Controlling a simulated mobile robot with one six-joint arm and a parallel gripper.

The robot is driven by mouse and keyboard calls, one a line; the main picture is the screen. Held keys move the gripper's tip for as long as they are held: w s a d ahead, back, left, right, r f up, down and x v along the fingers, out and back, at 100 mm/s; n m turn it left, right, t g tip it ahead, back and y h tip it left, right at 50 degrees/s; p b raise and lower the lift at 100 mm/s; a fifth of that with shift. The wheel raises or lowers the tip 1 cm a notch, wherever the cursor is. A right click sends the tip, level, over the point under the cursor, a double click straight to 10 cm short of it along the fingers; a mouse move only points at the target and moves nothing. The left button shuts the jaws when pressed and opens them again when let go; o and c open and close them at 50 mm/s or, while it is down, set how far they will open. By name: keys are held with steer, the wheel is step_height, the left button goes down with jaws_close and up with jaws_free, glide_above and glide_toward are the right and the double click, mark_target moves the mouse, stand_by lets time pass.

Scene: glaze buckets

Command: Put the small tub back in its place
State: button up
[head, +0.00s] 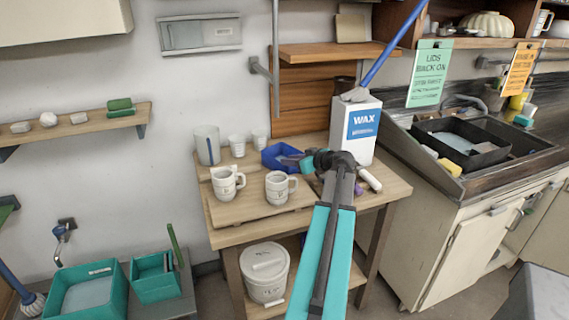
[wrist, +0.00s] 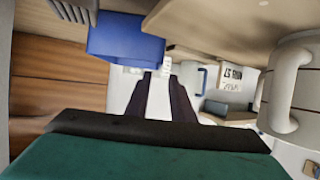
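The small tub, which I take to be the blue one (head: 280,157), is on the wooden table beside the mugs. My gripper (head: 290,160) is right at its right side, partly in front of it. In the wrist view the blue tub (wrist: 125,40) is at the upper left, just beyond the fingertips. My gripper's two dark fingers (wrist: 160,82) show apart, with a pale gap and nothing seen between them. Whether a finger touches the tub cannot be told.
Two mugs (head: 227,184) (head: 279,187) stand at the table's front left; a mug (wrist: 290,90) is close in the wrist view. A tall white WAX container (head: 358,135) stands behind right. A lidded white bucket (head: 265,275) is below. A wall shelf (head: 75,125) is at left.

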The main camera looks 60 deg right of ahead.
steer(key=shift+s+a+r, duration=0.15)
steer(key=shift+s+r, duration=0.1)
steer(key=shift+s, duration=0.3)
steer(key=shift+o, duration=0.4)
steer(key=shift+m, duration=0.3)
